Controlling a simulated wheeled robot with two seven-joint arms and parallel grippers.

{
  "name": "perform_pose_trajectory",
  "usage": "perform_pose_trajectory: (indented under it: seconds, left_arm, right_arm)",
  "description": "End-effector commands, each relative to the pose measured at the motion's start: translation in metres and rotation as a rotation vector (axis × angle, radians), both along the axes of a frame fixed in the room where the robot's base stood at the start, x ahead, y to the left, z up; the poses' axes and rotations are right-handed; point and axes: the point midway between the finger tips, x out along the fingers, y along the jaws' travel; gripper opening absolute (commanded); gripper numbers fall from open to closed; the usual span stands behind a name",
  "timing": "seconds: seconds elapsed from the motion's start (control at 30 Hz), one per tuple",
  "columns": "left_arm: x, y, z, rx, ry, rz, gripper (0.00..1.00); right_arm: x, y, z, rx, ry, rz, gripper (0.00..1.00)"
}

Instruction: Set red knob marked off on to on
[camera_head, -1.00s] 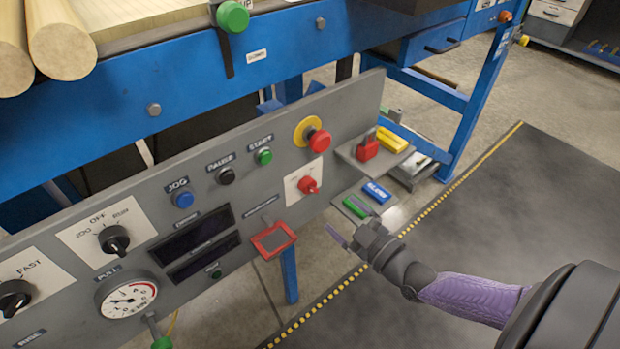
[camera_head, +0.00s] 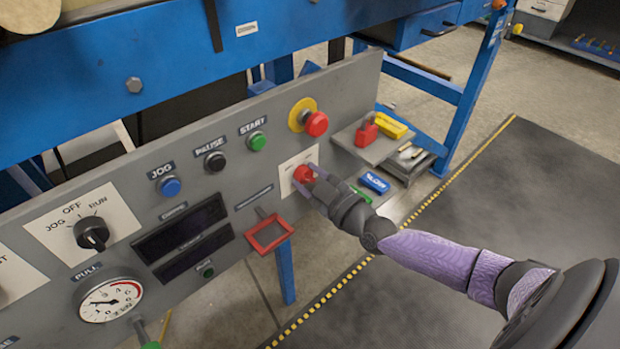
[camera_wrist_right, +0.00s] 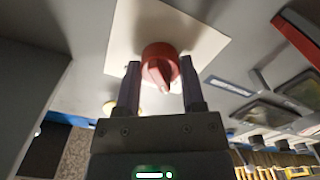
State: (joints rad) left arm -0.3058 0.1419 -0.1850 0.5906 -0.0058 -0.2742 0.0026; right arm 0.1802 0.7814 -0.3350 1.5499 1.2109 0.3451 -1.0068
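The red knob (camera_head: 304,174) sits on a white plate (camera_head: 285,181) on the grey control panel, below the emergency stop. In the right wrist view the red knob (camera_wrist_right: 160,66) shows a pale pointer mark on its face. My right gripper (camera_head: 311,179) is at the knob. In the wrist view its two fingers (camera_wrist_right: 161,80) stand apart, one on each side of the knob, with small gaps visible. The plate's markings cannot be read. My left gripper is not in view.
A red emergency stop (camera_head: 316,124) on a yellow ring juts out above the knob. A shelf with a red padlock (camera_head: 366,134) is at the right. A red-framed holder (camera_head: 269,236) hangs at lower left. The floor mat (camera_head: 520,200) at right is clear.

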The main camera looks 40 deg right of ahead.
Motion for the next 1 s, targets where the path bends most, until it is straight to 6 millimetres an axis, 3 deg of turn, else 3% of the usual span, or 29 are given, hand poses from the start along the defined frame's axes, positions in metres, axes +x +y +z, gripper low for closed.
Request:
perform_pose_trajectory:
  seconds: [0.03,0.2,0.57,1.0]
  left_arm:
    - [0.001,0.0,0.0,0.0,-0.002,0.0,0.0]
    - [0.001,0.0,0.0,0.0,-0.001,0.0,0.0]
    - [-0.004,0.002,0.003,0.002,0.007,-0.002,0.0]
    - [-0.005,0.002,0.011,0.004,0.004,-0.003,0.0]
  right_arm:
    - [0.0,0.0,0.0,0.0,0.0,0.0,0.36]
    - [0.0,0.0,0.0,0.0,0.001,0.001,0.0]
    - [0.0,0.0,0.0,0.055,0.006,0.0,0.0]
    - [0.0,0.0,0.0,0.408,0.033,0.0,0.0]
